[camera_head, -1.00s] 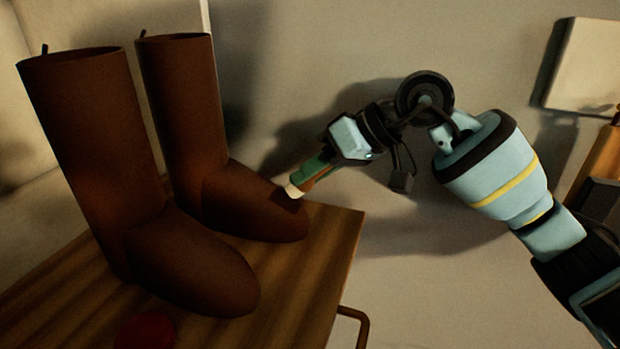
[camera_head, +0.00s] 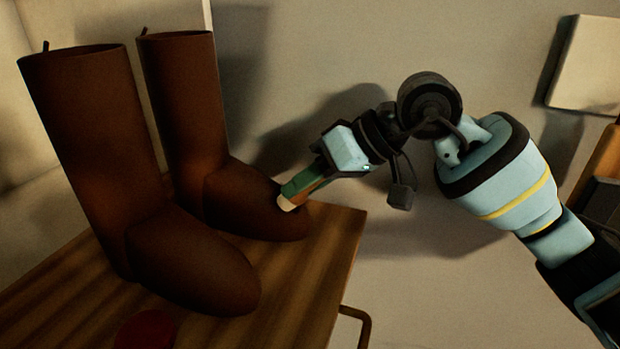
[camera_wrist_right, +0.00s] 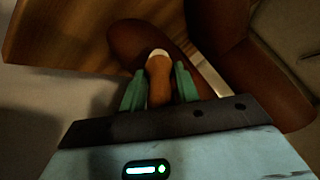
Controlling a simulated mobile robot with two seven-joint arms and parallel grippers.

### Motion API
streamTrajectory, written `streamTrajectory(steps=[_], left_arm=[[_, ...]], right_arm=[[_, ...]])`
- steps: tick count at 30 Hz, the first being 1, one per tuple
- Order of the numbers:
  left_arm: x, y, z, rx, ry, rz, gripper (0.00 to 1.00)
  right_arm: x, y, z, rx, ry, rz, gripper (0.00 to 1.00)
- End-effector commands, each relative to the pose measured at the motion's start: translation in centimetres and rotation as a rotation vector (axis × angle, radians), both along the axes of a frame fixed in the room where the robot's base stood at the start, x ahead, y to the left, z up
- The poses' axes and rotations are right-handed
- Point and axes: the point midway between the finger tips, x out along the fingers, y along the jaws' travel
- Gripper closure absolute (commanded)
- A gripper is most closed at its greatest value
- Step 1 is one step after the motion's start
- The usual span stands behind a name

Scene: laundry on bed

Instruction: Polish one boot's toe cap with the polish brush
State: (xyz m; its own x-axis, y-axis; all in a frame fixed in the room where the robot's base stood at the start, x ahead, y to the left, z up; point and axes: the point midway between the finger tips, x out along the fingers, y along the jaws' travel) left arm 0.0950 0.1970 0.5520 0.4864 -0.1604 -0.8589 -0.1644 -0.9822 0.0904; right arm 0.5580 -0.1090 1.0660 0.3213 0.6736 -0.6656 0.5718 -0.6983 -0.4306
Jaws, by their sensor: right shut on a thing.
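Two tall brown boots stand upright on a wooden surface in the head view, a nearer left boot (camera_head: 185,255) and a farther right boot (camera_head: 240,200). My right gripper (camera_head: 303,186) is shut on the polish brush (camera_head: 288,203), of which a brown handle and pale end show. The brush's end is at the toe of the farther boot; I cannot tell whether it touches. In the right wrist view the brush (camera_wrist_right: 159,75) sits between the green fingers (camera_wrist_right: 159,92), over a boot toe (camera_wrist_right: 140,42). My left gripper is not in view.
The wooden top (camera_head: 315,265) has a metal handle (camera_head: 357,318) on its right side. A round dark red object (camera_head: 146,328) lies at the front near the closer boot. A pale panel (camera_head: 588,65) is on the wall at the upper right.

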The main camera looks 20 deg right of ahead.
Motion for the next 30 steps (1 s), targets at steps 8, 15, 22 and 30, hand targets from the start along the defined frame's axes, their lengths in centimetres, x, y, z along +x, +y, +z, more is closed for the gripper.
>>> streamTrajectory(steps=[8,15,22,30], left_arm=[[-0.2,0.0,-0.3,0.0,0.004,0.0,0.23],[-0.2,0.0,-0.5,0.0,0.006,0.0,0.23],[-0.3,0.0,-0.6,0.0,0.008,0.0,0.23],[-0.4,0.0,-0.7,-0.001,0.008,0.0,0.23]], right_arm=[[0.1,0.0,-0.2,0.0,0.001,0.0,0.92],[1.1,-0.8,-0.1,0.0,0.002,-0.002,0.92],[2.6,-1.8,0.0,0.0,0.001,-0.002,0.92],[3.3,-2.3,0.1,0.001,0.0,0.001,0.92]])
